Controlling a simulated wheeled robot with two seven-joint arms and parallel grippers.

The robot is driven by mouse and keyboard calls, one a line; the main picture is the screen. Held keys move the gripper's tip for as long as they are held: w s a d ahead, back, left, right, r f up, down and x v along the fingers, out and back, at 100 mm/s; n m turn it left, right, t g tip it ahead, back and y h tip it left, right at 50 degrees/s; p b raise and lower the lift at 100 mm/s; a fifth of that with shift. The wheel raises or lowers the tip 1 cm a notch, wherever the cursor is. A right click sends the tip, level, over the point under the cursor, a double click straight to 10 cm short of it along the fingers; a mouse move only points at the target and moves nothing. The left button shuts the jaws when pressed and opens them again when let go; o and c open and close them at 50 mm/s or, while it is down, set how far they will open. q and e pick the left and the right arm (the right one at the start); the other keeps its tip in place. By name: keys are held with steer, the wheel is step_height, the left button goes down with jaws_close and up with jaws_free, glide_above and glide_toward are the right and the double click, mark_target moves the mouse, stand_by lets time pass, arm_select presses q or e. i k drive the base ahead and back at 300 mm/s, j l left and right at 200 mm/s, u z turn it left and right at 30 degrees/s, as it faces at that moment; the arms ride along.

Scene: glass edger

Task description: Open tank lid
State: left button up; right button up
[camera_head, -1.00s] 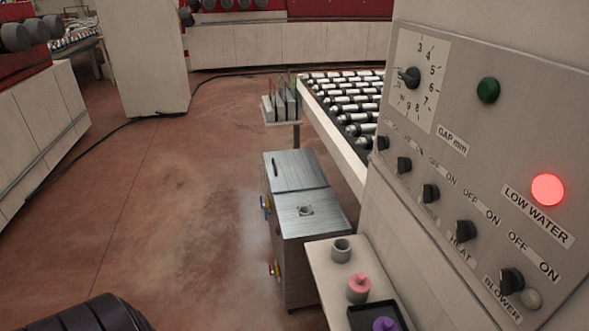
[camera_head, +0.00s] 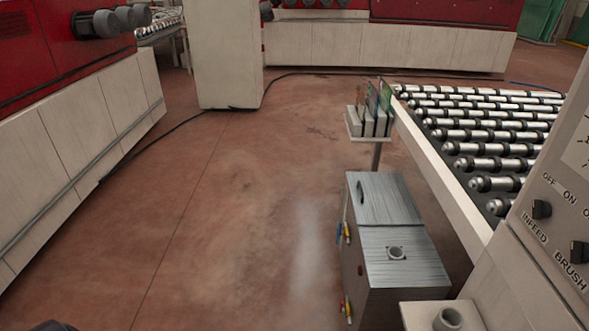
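The tank (camera_head: 378,285) is a grey metal box on the floor, right of the middle of the head view. Its lid (camera_head: 383,197) is a flat brushed-metal panel on the far half of the top, with a dark bar handle (camera_head: 361,192) near its left edge. The lid lies flat and looks closed. Blue, yellow and red valve handles show on the tank's left side. Neither of my grippers is in view; only a dark piece shows at the bottom left edge.
A roller conveyor (camera_head: 490,140) runs behind and right of the tank. A small stand (camera_head: 366,127) with upright pieces is beyond it. A control panel (camera_head: 560,215) and a shelf with a grey cup (camera_head: 447,320) border the right. The floor (camera_head: 220,220) left of the tank is clear.

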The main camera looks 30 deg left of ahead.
mark_target(378, 199)
steer(key=i+j+u, duration=0.2)
steer(key=u, duration=0.2)
steer(key=i+j+u, duration=0.2)
steer(key=j+u, duration=0.15)
steer(key=i+j+u, duration=0.2)
steer(key=u, duration=0.2)
steer(key=i+j+u, duration=0.1)
steer(key=i+u, duration=0.3)
steer(key=i+j+z, duration=0.15)
steer(key=i, duration=0.4)
steer(key=i+j+z, duration=0.15)
steer(key=i, duration=0.45)
